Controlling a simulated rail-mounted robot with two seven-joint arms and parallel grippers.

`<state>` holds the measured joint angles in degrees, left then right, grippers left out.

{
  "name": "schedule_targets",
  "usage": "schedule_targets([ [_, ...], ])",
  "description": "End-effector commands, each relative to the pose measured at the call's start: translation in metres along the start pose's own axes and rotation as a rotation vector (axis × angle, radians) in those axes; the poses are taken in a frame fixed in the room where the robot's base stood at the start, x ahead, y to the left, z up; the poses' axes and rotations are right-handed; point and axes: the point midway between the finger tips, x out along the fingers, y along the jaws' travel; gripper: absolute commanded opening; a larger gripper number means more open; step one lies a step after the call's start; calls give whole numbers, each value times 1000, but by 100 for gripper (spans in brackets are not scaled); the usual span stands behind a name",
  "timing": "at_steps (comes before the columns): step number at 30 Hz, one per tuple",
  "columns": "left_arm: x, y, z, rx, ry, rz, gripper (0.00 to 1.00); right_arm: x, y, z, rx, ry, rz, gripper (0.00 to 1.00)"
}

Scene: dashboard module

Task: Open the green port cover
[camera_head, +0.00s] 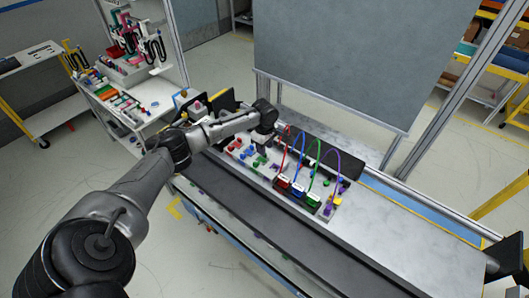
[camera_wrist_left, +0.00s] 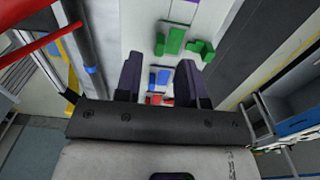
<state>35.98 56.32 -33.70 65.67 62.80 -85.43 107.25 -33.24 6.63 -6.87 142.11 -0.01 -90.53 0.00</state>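In the left wrist view, two green parts stand on the pale panel: one green block (camera_wrist_left: 170,41) and a second green piece (camera_wrist_left: 201,49) to its right. I cannot tell which is the port cover, or whether it is open. My left gripper (camera_wrist_left: 159,82) has its two dark fingers apart with nothing held between them; the green parts show beyond the fingertips. In the head view the left gripper (camera_head: 262,144) hangs over the panel (camera_head: 232,152), close to a small green part (camera_head: 259,159). My right gripper is not in view.
Blue (camera_wrist_left: 159,77) and red parts sit on the same panel. Red, blue, green and purple cables arch from a connector row (camera_head: 299,190) just right of the gripper. A dark roll (camera_head: 318,155) lies behind. The bench's right part (camera_head: 400,215) is clear.

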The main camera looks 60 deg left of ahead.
Motion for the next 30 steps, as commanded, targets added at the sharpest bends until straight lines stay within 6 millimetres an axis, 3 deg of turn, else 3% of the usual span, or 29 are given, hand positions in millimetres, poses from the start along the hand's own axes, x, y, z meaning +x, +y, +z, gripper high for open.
schedule_targets([
  [9, 33, 0, 0, -1, 0, -1, 36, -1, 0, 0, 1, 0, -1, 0],
  [22, 38, 0, 0, 0, 1, 0, 36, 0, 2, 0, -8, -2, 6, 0],
  [30, 38, 0, 0, 0, 1, 0, 11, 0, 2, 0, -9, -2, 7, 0],
])
